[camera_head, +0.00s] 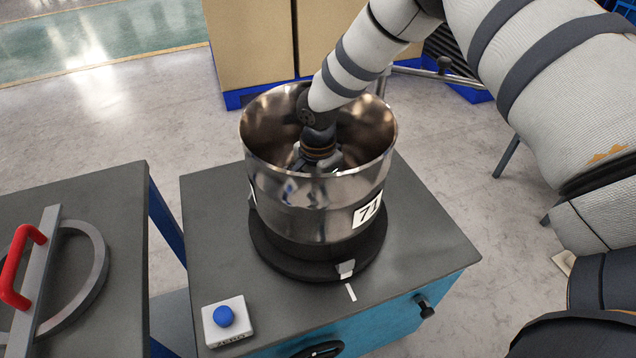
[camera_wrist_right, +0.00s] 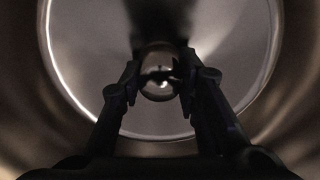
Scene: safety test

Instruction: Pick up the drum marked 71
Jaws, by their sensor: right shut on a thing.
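The shiny metal drum marked 71 (camera_head: 310,205) stands upright on a round black base on a grey-topped cabinet. Its label (camera_head: 367,210) faces the front right. My right arm reaches down into the open drum from above. My right gripper (camera_head: 318,165) is inside the drum, partly hidden by the front wall. In the right wrist view my right gripper (camera_wrist_right: 160,82) has its two fingers on either side of a shiny round knob (camera_wrist_right: 158,70) and is shut on it. The drum's inner floor and wall (camera_wrist_right: 90,70) surround it. My left gripper is not in view.
The cabinet top (camera_head: 435,245) carries a white box with a blue button (camera_head: 224,316) at the front left. A second grey table (camera_head: 115,190) at the left holds a metal ring with a red handle (camera_head: 20,265). Cardboard boxes (camera_head: 250,45) stand behind. Floor is clear at left.

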